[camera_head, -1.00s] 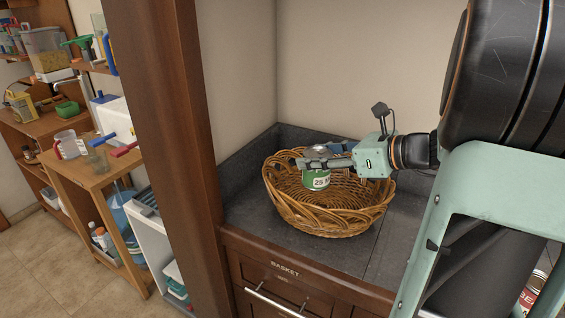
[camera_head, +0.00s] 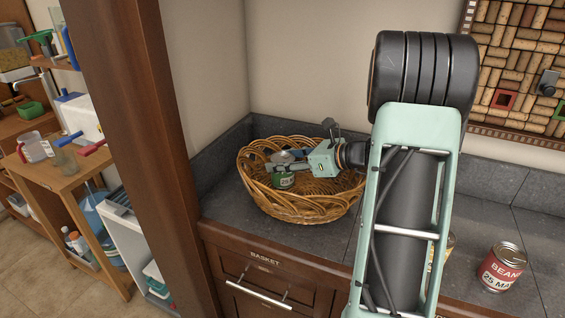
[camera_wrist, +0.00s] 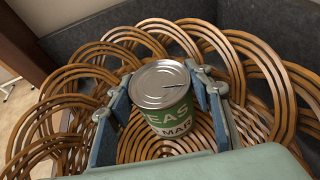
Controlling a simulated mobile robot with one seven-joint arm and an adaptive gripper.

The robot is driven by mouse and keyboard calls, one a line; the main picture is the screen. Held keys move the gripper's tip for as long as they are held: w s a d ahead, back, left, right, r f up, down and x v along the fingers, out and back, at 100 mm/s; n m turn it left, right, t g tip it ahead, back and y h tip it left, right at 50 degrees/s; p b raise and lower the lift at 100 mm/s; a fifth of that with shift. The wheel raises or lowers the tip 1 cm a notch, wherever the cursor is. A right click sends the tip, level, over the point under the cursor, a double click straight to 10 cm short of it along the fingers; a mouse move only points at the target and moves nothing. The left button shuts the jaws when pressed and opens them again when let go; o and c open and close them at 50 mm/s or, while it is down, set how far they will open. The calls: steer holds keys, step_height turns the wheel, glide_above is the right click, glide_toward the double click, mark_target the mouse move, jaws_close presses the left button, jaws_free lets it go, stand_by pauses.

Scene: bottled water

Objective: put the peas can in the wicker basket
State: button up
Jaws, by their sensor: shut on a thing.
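The wicker basket (camera_head: 300,207) stands on the dark counter against the corner walls. The peas can (camera_head: 283,181), green and white with a silver lid, is inside the basket's rim. The wrist view shows the peas can (camera_wrist: 165,100) upright over the woven basket floor (camera_wrist: 150,148). My gripper (camera_head: 283,160) reaches into the basket from the right, and its fingers are shut on the can, one on each side. The can's lower end is partly hidden, so I cannot tell whether it touches the basket floor.
A red beans can (camera_head: 501,267) stands on the counter at the right, with another can mostly hidden behind my arm. A wooden post (camera_head: 140,130) rises left of the counter. A cork board (camera_head: 525,70) hangs on the wall.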

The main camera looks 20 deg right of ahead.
steer(key=shift+f, duration=0.2)
steer(key=o, duration=1.4)
steer(key=shift+r, duration=0.1)
steer(key=shift+s+d+r, duration=0.1)
steer(key=shift+s+d, duration=0.05)
steer(key=v, duration=1.1)
steer(key=shift+s+d, duration=0.2)
steer(key=shift+s, duration=0.05)
